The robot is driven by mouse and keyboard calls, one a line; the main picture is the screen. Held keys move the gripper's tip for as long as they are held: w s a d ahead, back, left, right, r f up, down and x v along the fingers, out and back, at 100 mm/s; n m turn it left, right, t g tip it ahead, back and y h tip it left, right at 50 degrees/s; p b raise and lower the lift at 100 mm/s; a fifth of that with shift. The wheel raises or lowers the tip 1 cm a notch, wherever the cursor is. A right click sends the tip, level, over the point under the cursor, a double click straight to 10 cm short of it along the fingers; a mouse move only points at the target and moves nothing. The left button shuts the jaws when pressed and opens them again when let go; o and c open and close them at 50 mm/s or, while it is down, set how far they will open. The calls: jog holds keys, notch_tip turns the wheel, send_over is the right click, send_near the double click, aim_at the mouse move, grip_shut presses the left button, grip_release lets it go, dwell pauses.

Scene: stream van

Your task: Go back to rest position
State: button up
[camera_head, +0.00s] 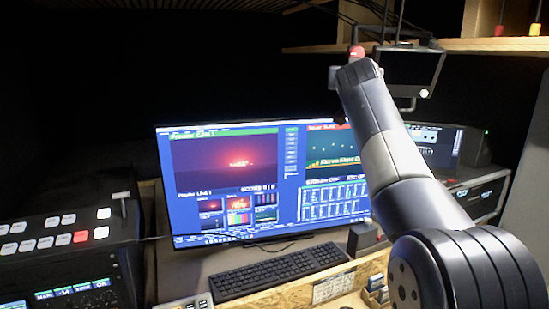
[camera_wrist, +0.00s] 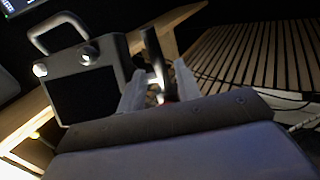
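My arm rises from the lower right in the head view, and its far end is up by the small black monitor box (camera_head: 411,68) under the shelf. My gripper (camera_wrist: 158,75) shows in the wrist view as two pale grey fingers standing apart. A dark upright bar (camera_wrist: 151,55) and a small bit of red show in the gap between them; I cannot tell how far behind the fingers they are. I see nothing clearly clamped. In the head view the fingers are hard to make out, and a red round thing (camera_head: 357,52) shows at the arm's end.
The monitor box, with a handle and knobs, is close left of the fingers in the wrist view (camera_wrist: 84,92). A wooden shelf (camera_head: 480,45) runs overhead. Below are a large screen (camera_head: 240,205), a keyboard (camera_head: 275,270) and a button panel (camera_head: 60,240). A slatted panel (camera_wrist: 255,55) lies right.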

jog(key=p+x, duration=0.1)
jog(key=x, duration=0.2)
jog(key=shift+w+a, duration=0.15)
jog(key=shift+w, duration=0.2)
